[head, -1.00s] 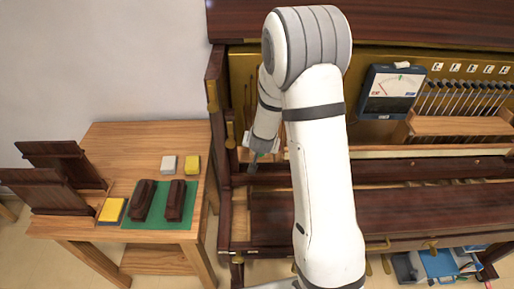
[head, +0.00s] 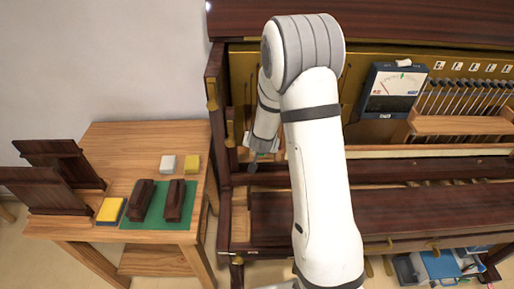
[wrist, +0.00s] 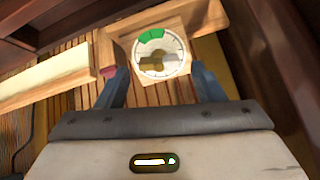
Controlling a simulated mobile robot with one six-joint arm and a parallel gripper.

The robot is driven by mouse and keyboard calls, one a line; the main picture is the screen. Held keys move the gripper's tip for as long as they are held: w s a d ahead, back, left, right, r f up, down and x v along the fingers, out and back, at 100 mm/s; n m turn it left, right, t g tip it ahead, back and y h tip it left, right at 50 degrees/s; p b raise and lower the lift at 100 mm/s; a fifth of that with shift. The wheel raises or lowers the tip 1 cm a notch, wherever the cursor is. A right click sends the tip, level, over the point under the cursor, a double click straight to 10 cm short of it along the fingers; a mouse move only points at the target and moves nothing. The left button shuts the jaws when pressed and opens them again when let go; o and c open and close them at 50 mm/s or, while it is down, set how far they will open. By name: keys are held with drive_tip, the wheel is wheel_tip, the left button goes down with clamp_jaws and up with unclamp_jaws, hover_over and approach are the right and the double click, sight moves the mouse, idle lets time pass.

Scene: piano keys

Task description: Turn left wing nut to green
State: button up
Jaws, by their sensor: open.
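In the wrist view, a brass-coloured wing nut (wrist: 157,62) sits at the middle of a round white dial with tick marks. The dial has a green sector (wrist: 150,36) at its upper edge. The nut's wings lie roughly crosswise in this view, not along the green sector. My gripper (wrist: 159,75) is open, with one blue-grey finger on each side of the dial's lower part. I cannot tell whether either finger touches anything. In the head view, my gripper (head: 254,160) is at the piano's left end, and the wing nut is not discernible there.
A meter (head: 392,90) stands at the right of the piano, beside a row of hammers. A wooden side table (head: 110,150) at left holds blocks and a green mat. In the wrist view, a pale wooden bar (wrist: 45,82) lies left of the dial and a dark wall (wrist: 270,60) at right.

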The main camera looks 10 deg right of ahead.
drive_tip(key=shift+b+x, duration=0.7)
drive_tip(key=shift+x, duration=1)
drive_tip(key=shift+s+r, duration=0.3)
drive_tip(key=shift+r, duration=0.15)
